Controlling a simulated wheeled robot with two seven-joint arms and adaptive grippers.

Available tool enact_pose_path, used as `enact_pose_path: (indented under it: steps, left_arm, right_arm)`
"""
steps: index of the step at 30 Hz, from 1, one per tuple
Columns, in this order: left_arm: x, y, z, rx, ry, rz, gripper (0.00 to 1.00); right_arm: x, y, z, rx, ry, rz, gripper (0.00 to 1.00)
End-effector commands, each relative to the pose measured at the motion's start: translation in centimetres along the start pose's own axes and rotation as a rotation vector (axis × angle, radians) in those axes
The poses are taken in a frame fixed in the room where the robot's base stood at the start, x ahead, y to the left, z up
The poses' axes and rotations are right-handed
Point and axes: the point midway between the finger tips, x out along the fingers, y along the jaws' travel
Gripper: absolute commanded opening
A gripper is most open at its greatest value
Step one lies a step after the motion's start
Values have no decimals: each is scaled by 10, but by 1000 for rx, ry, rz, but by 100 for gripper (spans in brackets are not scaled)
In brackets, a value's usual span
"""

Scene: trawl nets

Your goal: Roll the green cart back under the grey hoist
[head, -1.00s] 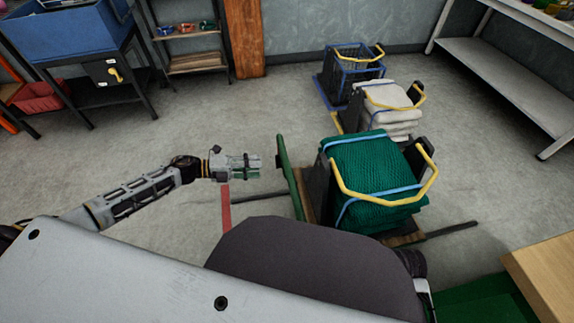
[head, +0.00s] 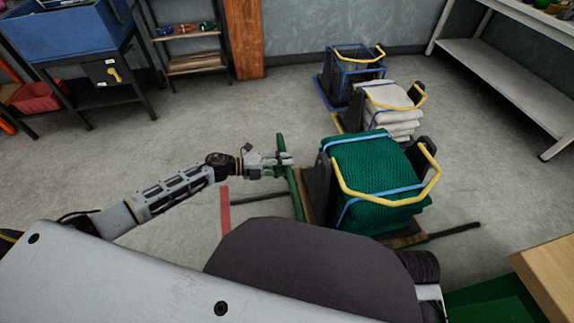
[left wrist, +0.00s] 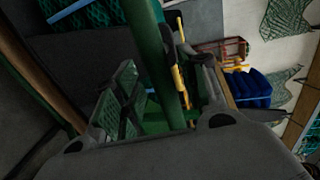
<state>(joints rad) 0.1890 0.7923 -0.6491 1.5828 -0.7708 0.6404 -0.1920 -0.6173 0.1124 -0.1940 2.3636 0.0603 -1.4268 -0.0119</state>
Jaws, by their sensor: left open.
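The green cart's push bar (head: 291,185) stands upright at the left end of a low wooden deck in the head view. A strapped stack of green netting (head: 368,165) rides on the deck behind a dark panel. My left gripper (head: 283,160) is open at the upper part of the bar, its fingers reaching past it. In the left wrist view the green bar (left wrist: 155,50) runs between the open fingers; contact is unclear. My right gripper is not in view. I cannot make out a grey hoist.
A cart of white folded nets (head: 388,108) and a blue-framed basket cart (head: 352,73) stand behind. A red strip (head: 225,208) lies on the floor at left. A grey shelf bench (head: 505,80) is at right. Floor to the left is mostly clear.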

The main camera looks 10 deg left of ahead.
Motion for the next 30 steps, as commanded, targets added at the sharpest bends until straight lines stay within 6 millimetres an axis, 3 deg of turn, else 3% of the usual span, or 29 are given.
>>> enact_pose_path:
  steps: [6, 16, 26, 30]
  left_arm:
    - [12, 0, 0, 0, -1, 0, 42]
    - [14, 0, 0, 0, -1, 0, 42]
    - [14, 0, 0, 1, -1, 0, 1]
    - [14, 0, 0, 1, -1, 1, 0]
  right_arm:
    - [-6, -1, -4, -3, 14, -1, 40]
    - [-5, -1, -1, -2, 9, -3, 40]
    - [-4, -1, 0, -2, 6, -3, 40]
    - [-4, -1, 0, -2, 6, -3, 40]
